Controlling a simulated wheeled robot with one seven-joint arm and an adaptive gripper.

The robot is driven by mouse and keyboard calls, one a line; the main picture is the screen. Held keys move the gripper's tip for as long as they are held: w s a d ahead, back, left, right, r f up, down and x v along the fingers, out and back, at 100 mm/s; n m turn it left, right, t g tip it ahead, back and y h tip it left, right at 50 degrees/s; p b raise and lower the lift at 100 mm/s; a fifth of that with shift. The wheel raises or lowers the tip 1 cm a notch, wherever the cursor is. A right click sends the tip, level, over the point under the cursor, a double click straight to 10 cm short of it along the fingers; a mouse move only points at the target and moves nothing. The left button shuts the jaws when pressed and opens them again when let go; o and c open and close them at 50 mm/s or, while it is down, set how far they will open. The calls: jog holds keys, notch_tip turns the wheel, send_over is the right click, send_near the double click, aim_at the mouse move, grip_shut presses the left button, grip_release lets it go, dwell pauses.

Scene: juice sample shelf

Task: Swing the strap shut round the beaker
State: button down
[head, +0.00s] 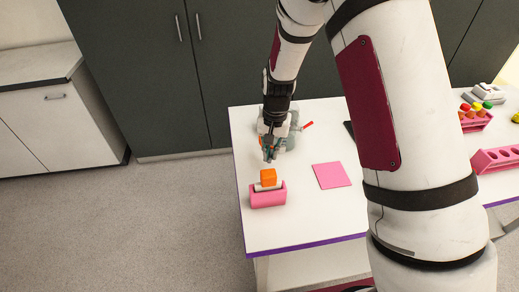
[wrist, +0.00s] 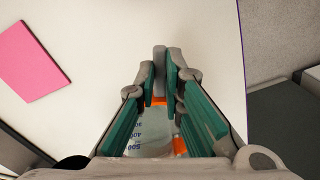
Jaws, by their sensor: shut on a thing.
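The beaker (wrist: 150,132) shows in the wrist view between and below my fingers, clear with blue graduation marks. Orange parts of the strap (wrist: 180,146) show beside it, and another orange piece shows between the fingers near their tips. My gripper (wrist: 160,75) is nearly closed, with a narrow grey piece between its fingertips that looks like the strap's end. In the head view my gripper (head: 269,154) points down over the table's left part, in front of a grey-green stand (head: 292,130). The gripper hides most of the beaker and strap there; whether the strap closes round the beaker cannot be seen.
A pink holder (head: 268,198) with an orange block (head: 268,176) stands at the table's front left. A flat pink square (head: 331,175) lies to its right. A red-tipped part (head: 307,125) sticks out by the stand. Pink racks (head: 497,160) stand at the right, beyond my arm.

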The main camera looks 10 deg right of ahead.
jog(key=d+n, duration=0.2)
jog(key=d, duration=0.1)
jog(key=w+d+n+b, duration=0.1)
jog(key=d+n, duration=0.2)
jog(key=w+d+n+b, duration=0.1)
jog(key=d+n, duration=0.2)
jog(key=shift+w+d+n+b, duration=0.4)
jog(key=shift+w+d+n, duration=0.3)
jog(key=shift+n, duration=0.25)
jog(key=shift+w+d+n+b, duration=0.4)
jog(key=shift+w+d+n, duration=0.1)
jog(key=shift+d+n, duration=0.4)
jog(key=c, duration=1.7)
grip_release()
jog(key=shift+w, duration=0.1)
notch_tip(320, 180, up, 12)
jog(key=shift+d, duration=0.15)
